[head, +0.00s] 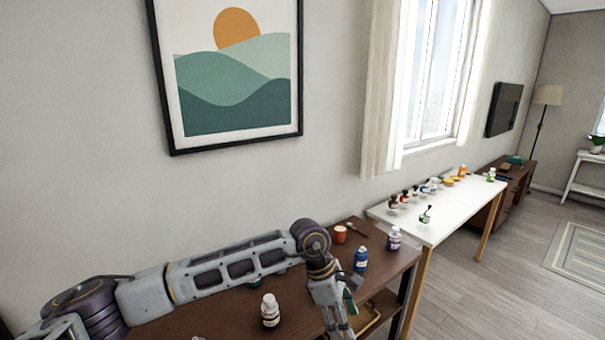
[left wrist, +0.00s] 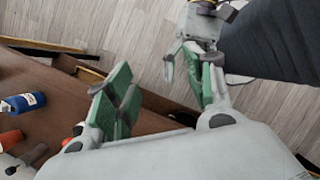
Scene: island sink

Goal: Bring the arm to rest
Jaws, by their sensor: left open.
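My left arm comes in from the left in the head view and reaches over a brown wooden table (head: 215,318). Its left gripper (head: 337,315) hangs downward near the table's right end, partly cut off by the bottom edge. In the left wrist view the left gripper (left wrist: 158,78) shows two green-padded fingers spread apart with nothing between them. Below them are the brown table edge and the wood floor.
On the brown table are a white bottle (head: 270,310), a blue bottle (head: 361,259), a purple bottle (head: 394,238) and an orange-red cup (head: 340,234). A white table (head: 440,218) with several small items stands beyond. Open floor (head: 480,285) lies to the right.

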